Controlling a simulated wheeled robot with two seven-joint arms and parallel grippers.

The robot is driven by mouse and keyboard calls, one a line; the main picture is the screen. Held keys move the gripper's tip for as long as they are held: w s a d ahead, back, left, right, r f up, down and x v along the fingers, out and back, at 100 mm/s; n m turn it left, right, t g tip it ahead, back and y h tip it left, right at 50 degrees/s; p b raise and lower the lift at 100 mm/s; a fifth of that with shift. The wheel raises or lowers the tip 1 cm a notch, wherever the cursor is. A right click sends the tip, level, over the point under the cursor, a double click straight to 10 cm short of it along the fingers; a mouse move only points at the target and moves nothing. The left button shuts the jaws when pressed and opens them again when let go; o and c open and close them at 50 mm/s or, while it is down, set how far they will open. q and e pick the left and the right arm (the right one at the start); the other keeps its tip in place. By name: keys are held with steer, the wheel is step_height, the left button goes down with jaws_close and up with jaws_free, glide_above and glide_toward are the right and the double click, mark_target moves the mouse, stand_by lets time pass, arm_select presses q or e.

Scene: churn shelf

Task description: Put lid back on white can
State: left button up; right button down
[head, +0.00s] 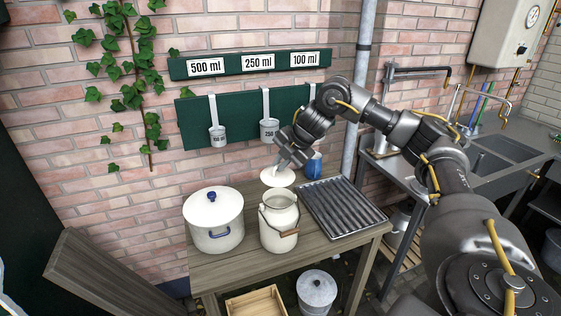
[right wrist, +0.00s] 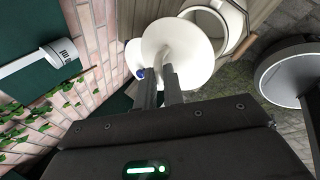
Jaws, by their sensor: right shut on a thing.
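The white can (head: 280,228) stands upright on the wooden table, its mouth open, with a wire bail and wooden grip at its front. Its open mouth also shows in the right wrist view (right wrist: 232,22), just beyond the lid. The white lid (head: 277,178) is in the air above and slightly behind the can, apart from it. My right gripper (head: 281,166) is shut on the lid's handle from above; in the right wrist view its fingers (right wrist: 172,80) close on the handle and the lid (right wrist: 185,48) faces the camera. My left gripper is not in view.
A white pot with a blue knob (head: 213,220) stands left of the can. A ribbed metal tray (head: 346,208) lies to its right, with a blue mug (head: 314,164) behind. Measuring ladles (head: 269,130) hang on the green board. A grey pail (head: 317,290) stands on the floor.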

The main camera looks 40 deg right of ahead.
mark_target(282, 174)
steer(key=shift+f+b, duration=2.3)
steer(key=shift+b, duration=0.1)
steer(key=shift+f+b, duration=0.3)
steer(key=shift+f, duration=0.6)
steer(key=shift+s+r+p, duration=0.15)
steer(key=shift+s+p, duration=0.1)
steer(key=shift+p, duration=0.1)
steer(key=shift+a+p, duration=0.1)
steer(key=shift+p, duration=0.55)
steer(key=shift+f, duration=0.2)
stand_by(0.3)
steer(key=c, duration=0.9)
jaws_free()
steer(key=shift+c, duration=0.2)
steer(key=shift+r, duration=0.1)
